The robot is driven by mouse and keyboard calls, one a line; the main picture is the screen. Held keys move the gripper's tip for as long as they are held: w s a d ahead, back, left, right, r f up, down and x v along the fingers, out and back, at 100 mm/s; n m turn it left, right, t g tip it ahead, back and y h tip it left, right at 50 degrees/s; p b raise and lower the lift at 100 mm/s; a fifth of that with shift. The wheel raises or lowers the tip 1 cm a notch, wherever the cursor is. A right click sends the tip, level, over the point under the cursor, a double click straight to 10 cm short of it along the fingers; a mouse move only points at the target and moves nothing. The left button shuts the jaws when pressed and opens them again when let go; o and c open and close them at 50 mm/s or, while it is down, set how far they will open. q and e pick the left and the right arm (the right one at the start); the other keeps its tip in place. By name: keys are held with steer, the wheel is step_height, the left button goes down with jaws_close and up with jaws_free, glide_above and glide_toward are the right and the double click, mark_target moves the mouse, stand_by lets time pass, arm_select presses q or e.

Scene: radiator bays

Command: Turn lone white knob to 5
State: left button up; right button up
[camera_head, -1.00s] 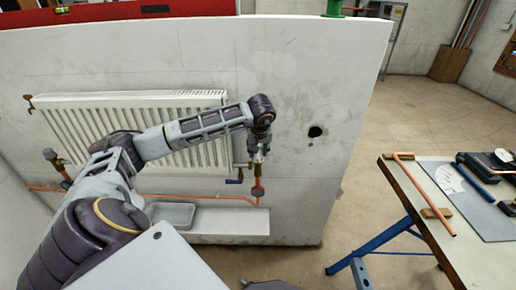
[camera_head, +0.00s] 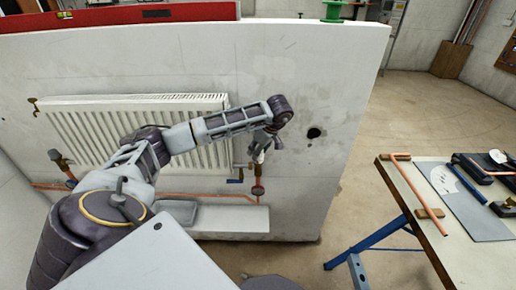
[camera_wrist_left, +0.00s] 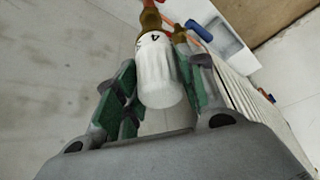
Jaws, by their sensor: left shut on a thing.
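The white ribbed knob (camera_wrist_left: 160,80) sits on a brass valve at the radiator's lower right end. A dark 4 shows on its collar in the left wrist view. My left gripper (camera_wrist_left: 163,88) is shut on the knob, with a green-padded finger on either side. In the head view the left gripper (camera_head: 262,145) comes down to the knob from the upper right, and the knob is small and partly covered there. My right gripper is not in view.
The white radiator (camera_head: 85,125) hangs on the pale wall panel (camera_head: 300,75), left of a dark hole (camera_head: 314,133). Copper pipe (camera_head: 225,196) runs below it. A grey tray (camera_head: 178,211) sits on the ledge.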

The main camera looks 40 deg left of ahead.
arm_select(q)
steer(key=shift+n+g+p, duration=0.4)
steer(key=shift+n+g, duration=0.1)
steer(key=shift+n, duration=0.6)
steer(key=o, duration=1)
steer(key=shift+w+d+r, duration=0.1)
steer(key=shift+r, duration=0.2)
steer(key=shift+v, duration=5.6)
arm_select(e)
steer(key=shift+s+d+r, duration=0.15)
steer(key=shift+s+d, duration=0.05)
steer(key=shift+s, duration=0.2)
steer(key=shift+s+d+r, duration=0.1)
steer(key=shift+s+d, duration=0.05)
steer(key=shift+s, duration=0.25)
